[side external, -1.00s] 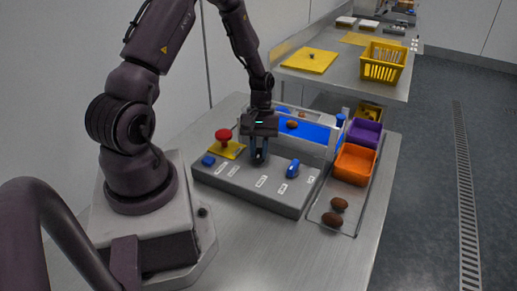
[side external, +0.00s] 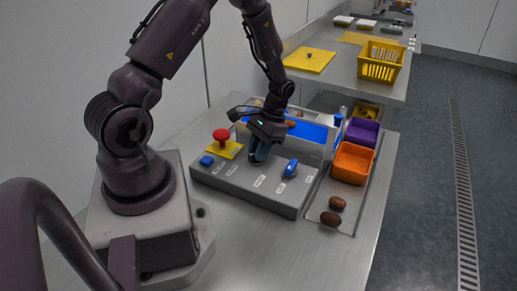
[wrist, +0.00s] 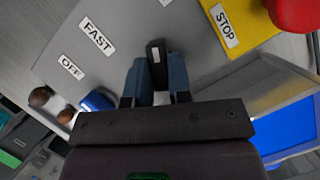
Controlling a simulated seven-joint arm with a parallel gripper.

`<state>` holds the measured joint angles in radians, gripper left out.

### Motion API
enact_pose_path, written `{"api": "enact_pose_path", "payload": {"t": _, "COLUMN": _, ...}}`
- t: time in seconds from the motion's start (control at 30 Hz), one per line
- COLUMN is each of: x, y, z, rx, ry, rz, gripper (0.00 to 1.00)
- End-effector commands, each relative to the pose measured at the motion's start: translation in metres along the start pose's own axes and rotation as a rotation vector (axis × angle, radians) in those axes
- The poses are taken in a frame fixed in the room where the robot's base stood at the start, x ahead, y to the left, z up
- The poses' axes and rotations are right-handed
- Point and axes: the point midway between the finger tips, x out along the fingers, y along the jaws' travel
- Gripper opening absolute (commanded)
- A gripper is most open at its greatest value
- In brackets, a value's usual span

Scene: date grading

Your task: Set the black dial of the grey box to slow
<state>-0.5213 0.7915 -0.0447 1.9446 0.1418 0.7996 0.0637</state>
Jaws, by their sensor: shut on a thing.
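The grey box (side external: 235,184) lies on the metal table in front of my arm. It carries white labels. The black dial (wrist: 157,47) shows in the wrist view as a narrow bar with a white mark. My gripper (wrist: 157,66) is shut on it, with one blue finger on each side. In the side view my gripper (side external: 258,155) is tilted and hides most of the dial. The FAST label (wrist: 97,37) and the OFF label (wrist: 70,67) are left of the dial in the wrist view. I cannot read a slow label in either view.
A red button (side external: 221,134) on a yellow STOP plate (wrist: 228,25) is close by. Blue controls (side external: 291,168) (side external: 206,160) sit on the box. A blue belt (side external: 312,132) runs behind it. Purple (side external: 362,131) and orange (side external: 353,163) bins and two dates (side external: 331,218) are at the right.

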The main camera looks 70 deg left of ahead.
Motion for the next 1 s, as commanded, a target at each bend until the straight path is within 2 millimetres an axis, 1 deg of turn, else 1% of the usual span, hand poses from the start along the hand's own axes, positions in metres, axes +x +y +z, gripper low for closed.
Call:
{"api": "enact_pose_path", "payload": {"t": 0.3, "x": -0.0015, "y": 0.0005, "z": -0.0006, "rx": 0.110, "ry": 0.003, "rz": -0.047, "gripper": 0.00}}
{"api": "enact_pose_path", "payload": {"t": 0.83, "x": -0.0016, "y": 0.0007, "z": -0.0007, "rx": 0.132, "ry": 0.005, "rz": -0.056, "gripper": 0.00}}
{"api": "enact_pose_path", "payload": {"t": 0.87, "x": -0.0016, "y": 0.0006, "z": -0.0007, "rx": 0.132, "ry": 0.005, "rz": -0.056, "gripper": 0.21}}
{"api": "enact_pose_path", "payload": {"t": 0.9, "x": -0.0015, "y": 0.0007, "z": -0.0007, "rx": 0.132, "ry": 0.005, "rz": -0.056, "gripper": 0.31}}
{"api": "enact_pose_path", "payload": {"t": 0.97, "x": -0.0013, "y": 0.0007, "z": -0.0006, "rx": 0.131, "ry": 0.004, "rz": -0.056, "gripper": 0.44}}
{"api": "enact_pose_path", "payload": {"t": 1.0, "x": -0.0012, "y": 0.0007, "z": -0.0005, "rx": 0.131, "ry": 0.004, "rz": -0.055, "gripper": 0.45}}
